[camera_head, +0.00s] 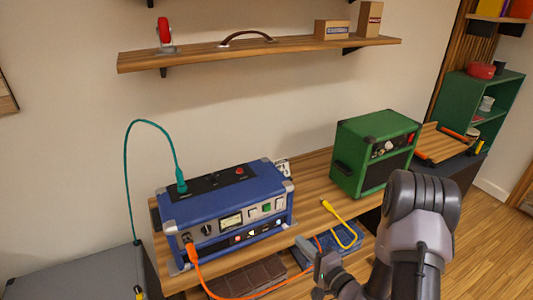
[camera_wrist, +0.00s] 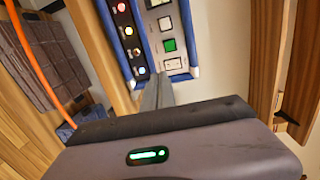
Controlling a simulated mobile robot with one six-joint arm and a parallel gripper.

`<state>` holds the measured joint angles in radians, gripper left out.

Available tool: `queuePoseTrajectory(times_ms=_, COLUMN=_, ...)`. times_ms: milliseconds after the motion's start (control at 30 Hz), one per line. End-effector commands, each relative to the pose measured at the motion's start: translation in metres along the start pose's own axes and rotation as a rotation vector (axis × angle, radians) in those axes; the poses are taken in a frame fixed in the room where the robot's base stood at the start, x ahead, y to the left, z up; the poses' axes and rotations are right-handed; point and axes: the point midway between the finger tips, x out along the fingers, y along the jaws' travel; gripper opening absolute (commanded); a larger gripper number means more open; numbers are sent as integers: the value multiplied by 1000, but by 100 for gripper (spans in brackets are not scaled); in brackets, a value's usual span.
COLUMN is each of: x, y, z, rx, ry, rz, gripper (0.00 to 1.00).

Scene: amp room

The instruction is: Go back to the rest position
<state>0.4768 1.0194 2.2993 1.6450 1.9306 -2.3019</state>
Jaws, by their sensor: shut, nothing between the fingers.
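My gripper (camera_head: 322,270) is in the lower middle of the head view, in front of the bench and to the right of the blue amp (camera_head: 222,212). It is shut and empty. In the wrist view its shut fingers (camera_wrist: 158,92) point toward the front panel of the blue amp (camera_wrist: 168,38), which has switches and a lit green button. I cannot tell the exact gap between fingers and panel. A teal cable (camera_head: 128,175) is plugged into the amp's top, and an orange cable (camera_head: 200,280) into its front.
A green amp (camera_head: 375,150) stands on the bench (camera_head: 310,180) to the right. A yellow cable (camera_head: 340,225) lies near a blue pedal (camera_head: 345,245). A brown ribbed block (camera_head: 245,278) sits below the blue amp. A wall shelf (camera_head: 260,50) hangs above. Open floor (camera_head: 480,225) lies at right.

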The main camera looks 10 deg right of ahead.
Motion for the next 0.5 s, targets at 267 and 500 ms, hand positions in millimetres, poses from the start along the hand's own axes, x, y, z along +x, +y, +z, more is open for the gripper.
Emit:
queuePoseTrajectory(times_ms=267, x=-49, y=-154, z=203, rx=-23, ry=-795, rz=206, gripper=0)
queuePoseTrajectory(times_ms=500, x=-187, y=-160, z=238, rx=-500, ry=-791, rz=831, gripper=0)
